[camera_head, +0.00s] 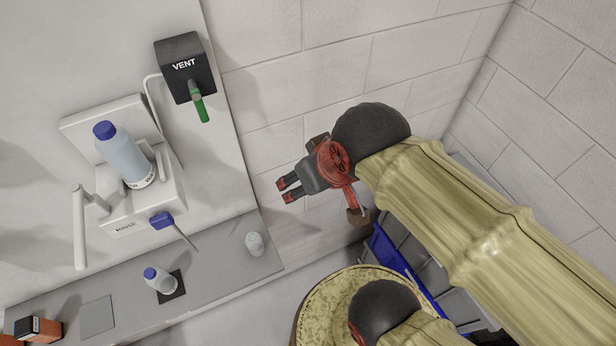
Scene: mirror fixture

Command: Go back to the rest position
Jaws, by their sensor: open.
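My gripper (288,190) is in the middle of the head view, at the end of my arm, which comes in from the lower right in a yellowish sleeve. Its two dark fingers with red parts point left and stand apart, with nothing between them. The gripper is in front of the white block wall, to the right of the panel's edge, and appears clear of the fixtures.
A black VENT box (186,66) has a green handle (199,101). A blue-capped bottle (126,154) sits on the RINSE unit (117,222). A smaller bottle (158,280) and a whitish lump (254,243) stand on the grey shelf (215,262). A blue-edged crate (381,246) lies below my arm.

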